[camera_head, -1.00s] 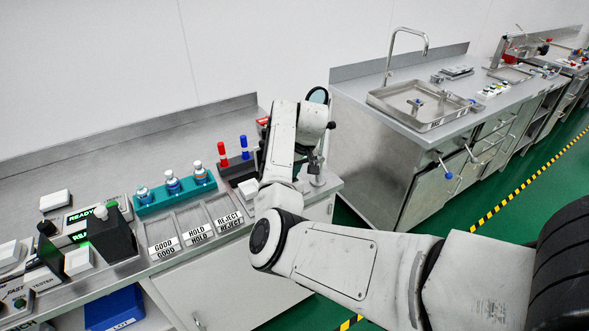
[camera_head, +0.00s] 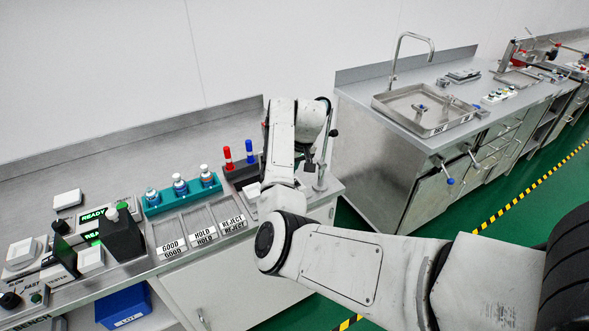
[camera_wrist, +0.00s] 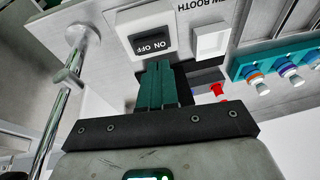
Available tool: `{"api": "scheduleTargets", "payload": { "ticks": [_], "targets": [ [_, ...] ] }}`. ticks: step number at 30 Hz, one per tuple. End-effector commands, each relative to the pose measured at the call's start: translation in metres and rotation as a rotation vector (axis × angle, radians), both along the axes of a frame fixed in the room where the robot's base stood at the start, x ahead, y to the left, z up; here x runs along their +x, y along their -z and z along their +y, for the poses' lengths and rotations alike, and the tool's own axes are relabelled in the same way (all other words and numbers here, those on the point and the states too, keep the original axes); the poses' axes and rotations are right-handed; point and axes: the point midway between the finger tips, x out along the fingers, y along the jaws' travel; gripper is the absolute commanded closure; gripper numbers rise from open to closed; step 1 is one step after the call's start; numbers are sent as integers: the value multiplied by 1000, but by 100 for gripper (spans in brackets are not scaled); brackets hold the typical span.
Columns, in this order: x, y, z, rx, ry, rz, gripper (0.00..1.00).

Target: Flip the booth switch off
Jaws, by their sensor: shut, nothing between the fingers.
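In the wrist view, the booth switch (camera_wrist: 150,43) is a black-framed rocker marked ON and OFF on a light grey panel. Which side is pressed cannot be told. My gripper (camera_wrist: 157,72) has its dark green fingers together and empty, with the tips just below the switch in the picture. Whether they touch it cannot be told. The panel's lettering is partly cut off and ends in BOOTH. In the head view, my arm covers the booth area and the switch is hidden.
A white square button (camera_wrist: 211,40) sits beside the switch. A metal post (camera_wrist: 76,55) stands to the left in the wrist view. In the head view, a teal vial rack (camera_head: 182,193), red and blue markers (camera_head: 228,157) and sorting trays (camera_head: 200,221) are close to my arm.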

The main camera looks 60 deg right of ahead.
Motion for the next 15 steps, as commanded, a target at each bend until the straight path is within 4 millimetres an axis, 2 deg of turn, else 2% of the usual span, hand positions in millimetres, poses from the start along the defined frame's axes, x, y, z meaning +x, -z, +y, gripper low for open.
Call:
{"api": "scheduleTargets", "payload": {
  "ticks": [9,15],
  "targets": [
    [-21,-65,-1,-6,4,-3,100],
    [-29,-90,0,-6,3,-2,100]
  ]
}}
